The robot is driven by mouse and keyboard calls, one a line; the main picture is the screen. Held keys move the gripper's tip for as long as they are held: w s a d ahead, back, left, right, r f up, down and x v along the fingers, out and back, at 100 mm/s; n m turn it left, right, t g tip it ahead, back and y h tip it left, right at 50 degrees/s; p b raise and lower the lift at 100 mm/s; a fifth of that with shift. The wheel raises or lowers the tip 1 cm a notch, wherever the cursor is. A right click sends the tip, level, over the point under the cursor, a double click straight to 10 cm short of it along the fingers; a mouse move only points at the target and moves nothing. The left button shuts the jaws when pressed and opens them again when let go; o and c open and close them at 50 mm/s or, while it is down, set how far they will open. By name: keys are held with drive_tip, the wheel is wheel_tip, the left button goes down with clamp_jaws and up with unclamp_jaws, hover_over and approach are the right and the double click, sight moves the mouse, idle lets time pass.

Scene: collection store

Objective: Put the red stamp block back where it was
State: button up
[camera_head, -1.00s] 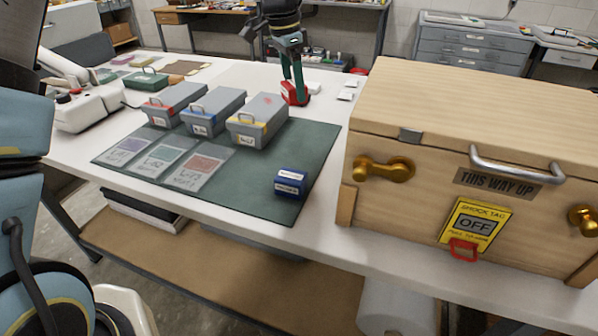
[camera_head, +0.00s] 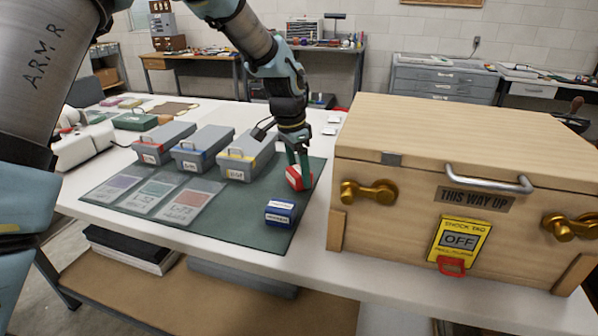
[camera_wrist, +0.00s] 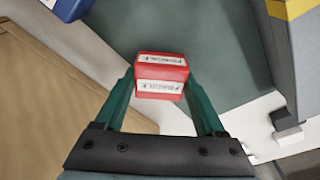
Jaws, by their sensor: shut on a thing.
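The red stamp block (camera_head: 294,178) has white label strips and is held between the green fingers of my gripper (camera_head: 299,160). It appears over the right part of the dark green mat (camera_head: 240,217), behind the blue stamp block (camera_head: 280,212). In the wrist view the red block (camera_wrist: 162,75) sits between both fingertips of my gripper (camera_wrist: 160,85), with the mat's edge and white table below it. Part of the blue block (camera_wrist: 68,8) shows at the top left there. I cannot tell whether the red block touches the mat.
Three grey boxes with red, blue and yellow bands stand left of my gripper; the yellow-banded box (camera_head: 243,160) is nearest. Three colour cards (camera_head: 150,192) lie on the mat. A large wooden crate (camera_head: 400,200) stands close on the right. Small white labels (camera_head: 331,125) lie behind.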

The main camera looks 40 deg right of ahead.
sight(292, 172)
drive_tip(key=shift+f, duration=0.45)
drive_tip(key=shift+f, duration=0.2)
drive_tip(key=o, duration=1)
drive_tip(key=r, duration=0.4)
drive_tip(key=a+r+b, duration=0.1)
drive_tip(key=r, duration=0.3)
drive_tip(key=r+b, duration=0.1)
drive_tip(key=r, duration=0.3)
drive_tip(key=shift+w+a+r, duration=0.15)
drive_tip(key=shift+w+a, duration=0.05)
drive_tip(key=shift+a, duration=0.2)
